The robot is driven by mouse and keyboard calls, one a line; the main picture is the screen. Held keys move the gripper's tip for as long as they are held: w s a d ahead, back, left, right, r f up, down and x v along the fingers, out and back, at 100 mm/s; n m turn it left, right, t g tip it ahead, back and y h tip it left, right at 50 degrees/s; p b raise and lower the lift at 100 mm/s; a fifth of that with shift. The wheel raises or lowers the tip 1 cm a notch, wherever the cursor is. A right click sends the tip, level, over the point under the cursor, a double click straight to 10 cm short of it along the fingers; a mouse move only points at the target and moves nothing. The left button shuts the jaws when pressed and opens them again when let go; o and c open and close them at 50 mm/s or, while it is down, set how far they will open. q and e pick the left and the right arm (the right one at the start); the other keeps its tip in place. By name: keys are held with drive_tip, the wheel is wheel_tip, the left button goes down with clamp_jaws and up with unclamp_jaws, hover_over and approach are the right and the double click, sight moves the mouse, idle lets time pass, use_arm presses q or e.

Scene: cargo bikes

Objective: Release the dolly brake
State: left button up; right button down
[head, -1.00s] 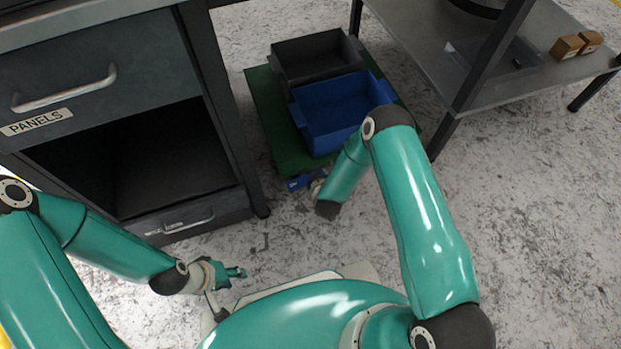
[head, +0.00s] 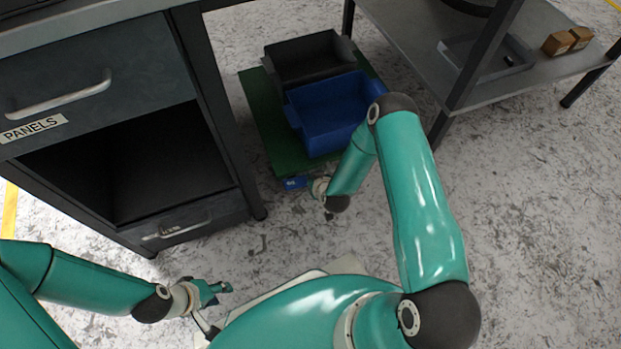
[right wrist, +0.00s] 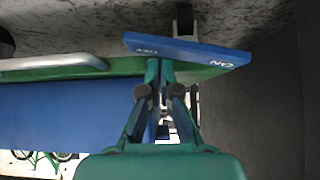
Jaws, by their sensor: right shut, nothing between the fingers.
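The green dolly (head: 258,112) stands on the floor between the cabinet and the shelf table. Its blue brake pedal (head: 296,184) shows at the near edge. In the right wrist view the pedal (right wrist: 187,50) carries white OFF and ON marks, OFF to the left and ON to the right. My right gripper (head: 314,187) is beside the pedal. In the wrist view my right gripper (right wrist: 163,72) is shut and empty, its tips just below the pedal in the picture; contact cannot be told. My left gripper (head: 220,290) is away from the dolly, low at the left.
A blue bin (head: 330,112) and a dark bin (head: 305,60) sit on the dolly. The cabinet (head: 95,75) with a PANELS drawer is at the left. A shelf table (head: 420,50) with a grey tray and small boxes is at the right. The floor in front is clear.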

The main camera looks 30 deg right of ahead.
drive_tip(key=shift+a+r, duration=0.2)
drive_tip(key=shift+a, duration=0.15)
drive_tip(key=shift+r, duration=0.15)
drive_tip(key=shift+w+r+p, duration=0.1)
drive_tip(key=shift+r+p, duration=0.2)
drive_tip(key=shift+p, duration=0.1)
drive_tip(key=w+d+r+p+v, duration=0.1)
drive_tip(key=p+v, duration=0.4)
drive_tip(key=v, duration=0.7)
drive_tip(key=shift+d+r+p, duration=0.2)
drive_tip(key=shift+d+p, duration=0.2)
drive_tip(key=shift+d, duration=0.3)
drive_tip(key=shift+w+a, duration=0.1)
